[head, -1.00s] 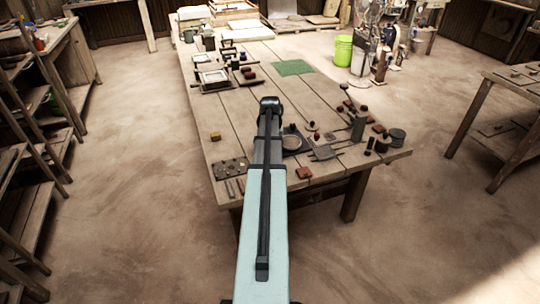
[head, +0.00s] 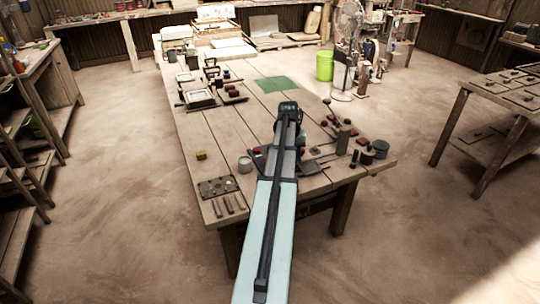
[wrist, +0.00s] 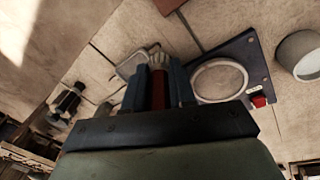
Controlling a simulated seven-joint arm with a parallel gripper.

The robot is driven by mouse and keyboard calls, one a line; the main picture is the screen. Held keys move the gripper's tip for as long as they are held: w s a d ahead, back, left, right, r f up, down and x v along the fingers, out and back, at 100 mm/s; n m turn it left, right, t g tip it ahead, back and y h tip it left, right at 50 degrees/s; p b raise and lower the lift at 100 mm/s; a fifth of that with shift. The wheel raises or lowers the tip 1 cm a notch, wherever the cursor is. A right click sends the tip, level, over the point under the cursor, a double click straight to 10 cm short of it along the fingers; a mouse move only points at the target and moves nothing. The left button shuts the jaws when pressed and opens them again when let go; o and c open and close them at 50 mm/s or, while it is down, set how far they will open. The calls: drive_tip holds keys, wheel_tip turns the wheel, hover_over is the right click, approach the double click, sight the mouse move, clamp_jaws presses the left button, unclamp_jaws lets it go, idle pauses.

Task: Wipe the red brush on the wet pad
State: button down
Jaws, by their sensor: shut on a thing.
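My gripper (wrist: 158,84) is shut on the red brush (wrist: 159,88) in the wrist view. The brush's red handle stands between the two fingers, and its pale bristle tip shows beyond them. Just right of the fingers lies a dark square plate (wrist: 243,58) with a pale round disc (wrist: 218,80) in it and a red knob at its corner. I cannot tell if this disc is the wet pad. The brush tip appears apart from the disc.
A pale cup (wrist: 300,55) stands right of the plate, and also shows in the head view (head: 245,165). A flat grey tool (wrist: 132,64) lies left of the brush. The table's middle left is clear.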

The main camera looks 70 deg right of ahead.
drive_tip(key=s+d+n+g+h, duration=0.1)
drive_tip(key=s+d+n+h, duration=0.1)
drive_tip(key=s+d, duration=0.4)
drive_tip(key=shift+w+d+f, duration=0.15)
drive_tip(key=shift+w+f, duration=0.05)
drive_tip(key=shift+f, duration=0.7)
drive_tip(key=shift+w+d+f, duration=0.1)
drive_tip(key=shift+w+f, duration=0.15)
drive_tip(key=shift+f, duration=0.6)
drive_tip(key=shift+w+d+f, duration=0.15)
drive_tip(key=shift+w+f, duration=0.05)
drive_tip(key=shift+f, duration=0.7)
drive_tip(key=shift+f, duration=0.5)
wheel_tip(320, 180, up, 7)
idle(1.1)
drive_tip(key=shift+w, duration=0.1)
